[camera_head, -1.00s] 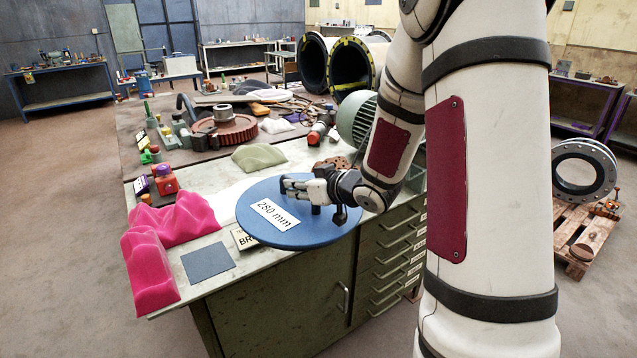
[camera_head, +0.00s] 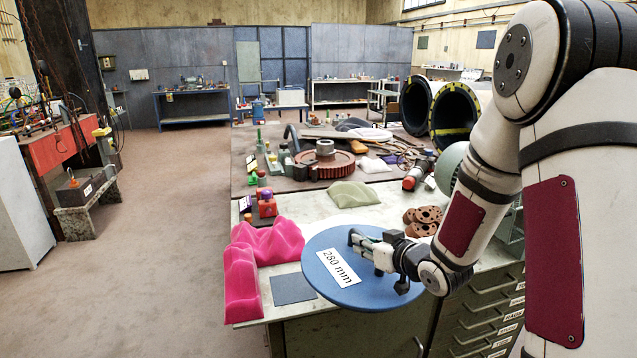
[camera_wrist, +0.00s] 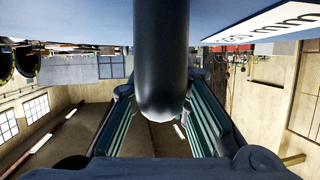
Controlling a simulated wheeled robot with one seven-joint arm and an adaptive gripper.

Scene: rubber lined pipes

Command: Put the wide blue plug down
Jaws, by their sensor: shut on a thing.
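The wide blue plug (camera_head: 328,292) is a large flat blue disc with a white "280 mm" label. In the head view it lies level over the front part of the grey-green bench top (camera_head: 262,307), reaching across its front edge. Whether it touches the bench cannot be told. My gripper (camera_head: 368,250) is above the disc, shut on its dark upright handle. In the wrist view the rounded handle (camera_wrist: 162,70) stands between the fingers, and the disc's blue face (camera_wrist: 70,22) fills the top. The disc's underside is hidden.
Pink crumpled foam (camera_head: 266,243) and a dark grey square pad (camera_head: 293,289) lie left of the plug. An olive cloth-like lump (camera_head: 353,194) and brown drilled discs (camera_head: 423,218) lie behind it. A toothed red-brown ring (camera_head: 325,166) sits farther back. The floor at left is open.

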